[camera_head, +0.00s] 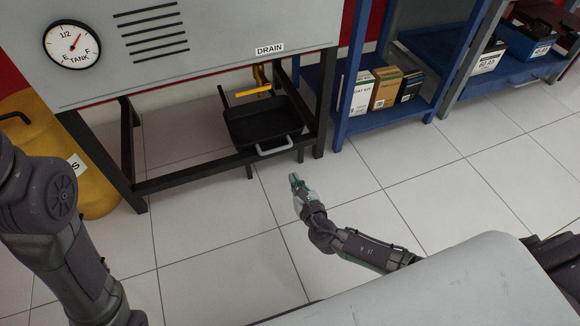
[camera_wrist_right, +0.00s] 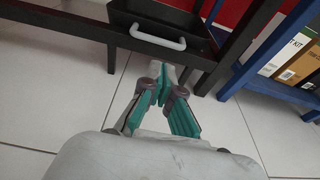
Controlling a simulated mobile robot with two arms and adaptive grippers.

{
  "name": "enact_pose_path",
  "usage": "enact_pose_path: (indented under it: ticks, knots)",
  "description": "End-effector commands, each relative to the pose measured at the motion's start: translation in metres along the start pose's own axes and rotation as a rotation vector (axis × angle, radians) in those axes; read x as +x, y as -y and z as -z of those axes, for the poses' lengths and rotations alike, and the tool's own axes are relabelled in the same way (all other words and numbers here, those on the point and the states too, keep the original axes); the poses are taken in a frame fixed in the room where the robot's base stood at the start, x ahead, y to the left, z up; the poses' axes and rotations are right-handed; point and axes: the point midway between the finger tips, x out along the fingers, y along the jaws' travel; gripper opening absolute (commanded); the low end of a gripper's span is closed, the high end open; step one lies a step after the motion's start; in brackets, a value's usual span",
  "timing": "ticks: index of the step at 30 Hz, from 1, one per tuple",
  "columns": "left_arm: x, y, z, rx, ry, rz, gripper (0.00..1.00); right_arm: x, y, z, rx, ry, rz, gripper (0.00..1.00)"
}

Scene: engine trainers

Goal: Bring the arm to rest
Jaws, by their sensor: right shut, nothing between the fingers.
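My right gripper (camera_head: 295,181) is above the tiled floor in front of the black drain tray, apart from it. In the right wrist view its teal-lined fingers (camera_wrist_right: 163,80) come together at the tips, with nothing between them. My right arm reaches up and to the left from the lower right in the head view. My left arm (camera_head: 60,230) shows at the left edge of the head view, but its gripper is out of the picture.
The black drain tray (camera_head: 240,127) with a grey handle sits on a dark frame under the tank (camera_head: 200,50). A yellow drain valve (camera_head: 254,90) is above it. A blue shelf (camera_head: 345,100) with boxes stands right. A yellow container (camera_head: 35,130) stands left. The front floor is clear.

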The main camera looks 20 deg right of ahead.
Motion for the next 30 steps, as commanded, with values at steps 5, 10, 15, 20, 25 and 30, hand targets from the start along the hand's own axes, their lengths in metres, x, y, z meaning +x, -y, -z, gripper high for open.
enact_pose_path:
  ticks: [5, 10, 15, 20, 25, 30]
  knots:
    - [-0.002, 0.001, -0.002, -0.001, 0.009, 0.003, 0.00, -0.007, 0.000, 0.000, 0.000, 0.001, 0.000, 0.00]
    - [-0.002, 0.001, -0.005, -0.003, 0.019, 0.006, 0.00, -0.010, -0.012, -0.005, 0.070, -0.016, -0.027, 0.00]
    - [-0.008, 0.006, -0.018, -0.010, 0.081, 0.027, 0.00, -0.036, -0.081, -0.049, 0.516, -0.116, -0.209, 0.00]
    - [-0.020, 0.009, -0.026, -0.020, 0.150, 0.055, 0.00, -0.081, -0.153, -0.136, 1.073, -0.217, -0.476, 0.00]
    - [-0.033, 0.011, -0.030, -0.029, 0.215, 0.080, 0.00, -0.137, -0.188, -0.247, 1.558, -0.287, -0.783, 0.00]
    - [-0.043, 0.012, -0.029, -0.037, 0.275, 0.105, 0.00, -0.200, -0.183, -0.361, 1.940, -0.331, -1.135, 0.00]
